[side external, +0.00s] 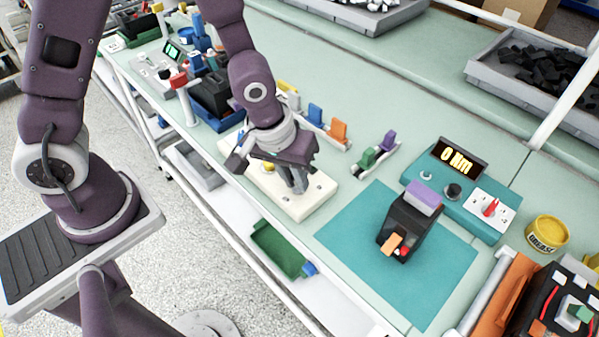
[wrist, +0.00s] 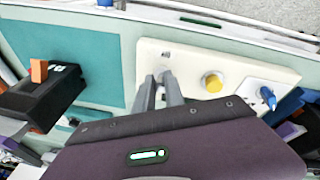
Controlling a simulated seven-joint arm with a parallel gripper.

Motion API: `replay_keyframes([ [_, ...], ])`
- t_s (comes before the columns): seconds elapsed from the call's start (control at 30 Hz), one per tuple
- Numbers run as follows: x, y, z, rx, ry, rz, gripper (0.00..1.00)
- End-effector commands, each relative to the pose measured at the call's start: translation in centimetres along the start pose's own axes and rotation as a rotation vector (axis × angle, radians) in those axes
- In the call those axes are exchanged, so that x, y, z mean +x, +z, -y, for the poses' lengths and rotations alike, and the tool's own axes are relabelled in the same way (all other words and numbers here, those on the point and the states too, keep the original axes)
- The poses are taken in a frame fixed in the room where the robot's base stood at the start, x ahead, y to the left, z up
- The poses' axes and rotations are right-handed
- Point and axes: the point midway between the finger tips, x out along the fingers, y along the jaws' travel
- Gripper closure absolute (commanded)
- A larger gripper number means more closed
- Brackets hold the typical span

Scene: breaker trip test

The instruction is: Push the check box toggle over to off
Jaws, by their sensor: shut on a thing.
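The check box (side external: 318,197) is a long cream box on the bench, left of the teal mat; it also shows in the wrist view (wrist: 235,66). It has a yellow knob (wrist: 212,82) and a white panel with a blue plug (wrist: 267,96). My gripper (wrist: 163,80) points down onto the box on the other side of the knob from the plug; it is also seen in the side view (side external: 298,188). Its fingers are shut on the toggle, which is mostly hidden between the fingertips, so its on or off position cannot be told.
A black breaker (side external: 405,226) with an orange lever (side external: 392,244) stands on the teal mat (side external: 345,232). Behind it is a teal meter (side external: 425,190) with a lit display. A yellow tin (side external: 546,236) stands to the right. A rail of coloured blocks (side external: 340,132) lies behind my gripper.

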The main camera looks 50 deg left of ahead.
Motion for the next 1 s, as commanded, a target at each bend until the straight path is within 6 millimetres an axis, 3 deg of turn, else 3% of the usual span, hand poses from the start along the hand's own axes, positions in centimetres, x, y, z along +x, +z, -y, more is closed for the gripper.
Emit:
replay_keyframes([
  [0.4, 0.11, 0.85, 0.29, 0.016, 0.071, -0.175, 1.00],
  [1.0, 0.19, 0.90, 0.44, 0.014, 0.092, -0.226, 1.00],
])
